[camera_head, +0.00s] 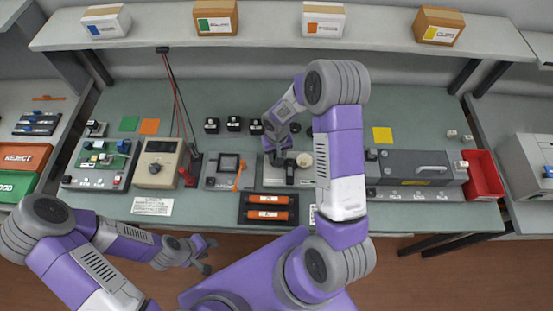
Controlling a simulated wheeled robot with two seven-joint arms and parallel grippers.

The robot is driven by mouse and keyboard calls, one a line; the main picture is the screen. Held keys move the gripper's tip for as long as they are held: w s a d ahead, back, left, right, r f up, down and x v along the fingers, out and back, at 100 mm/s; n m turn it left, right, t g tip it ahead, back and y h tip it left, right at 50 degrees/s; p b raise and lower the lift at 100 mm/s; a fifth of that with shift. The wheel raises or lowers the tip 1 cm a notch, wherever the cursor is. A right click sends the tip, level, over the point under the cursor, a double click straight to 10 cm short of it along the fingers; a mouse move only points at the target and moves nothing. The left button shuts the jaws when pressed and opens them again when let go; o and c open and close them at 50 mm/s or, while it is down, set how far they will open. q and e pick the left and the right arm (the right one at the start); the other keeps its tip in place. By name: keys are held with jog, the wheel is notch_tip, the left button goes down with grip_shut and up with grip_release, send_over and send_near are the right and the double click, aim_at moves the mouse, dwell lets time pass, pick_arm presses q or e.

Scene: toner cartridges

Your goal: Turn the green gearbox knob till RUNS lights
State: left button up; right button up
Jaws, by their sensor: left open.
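My left gripper (207,256) is open and empty, in front of the bench's front edge and clear of everything on it. My right arm reaches up over the bench and folds back down. Its gripper (276,153) points down at the back left of a small pale unit (272,179) in the middle. Its fingers are too small and dark to tell open from shut, and I cannot tell whether they touch the unit. A round beige part (304,160) sits on this unit near a black handle-like part. I cannot make out a green knob or a RUNS light; the arm hides part of this area.
The bench (225,215) also holds a beige meter (158,162), a grey unit with a screen (223,170), a black tray with orange cartridges (268,208), a long grey machine (412,167) and a red bin (482,175). A shelf with boxes (215,18) runs above.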

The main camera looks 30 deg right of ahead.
jog(key=m+b, duration=0.1)
jog(key=m, duration=0.2)
jog(key=shift+f+b, duration=0.1)
jog(key=shift+b, duration=0.2)
jog(key=m+b, duration=0.1)
jog(key=m, duration=0.3)
jog(key=shift+b, duration=0.3)
jog(key=m, duration=0.4)
jog(key=shift+m, duration=0.4)
jog(key=m+p, duration=0.1)
jog(key=m, duration=0.2)
jog(key=shift+r, duration=0.2)
jog(key=m+p, duration=0.1)
jog(key=m, duration=0.2)
jog(key=shift+f, duration=0.1)
jog(key=o, duration=0.8)
jog(key=shift+o, duration=0.2)
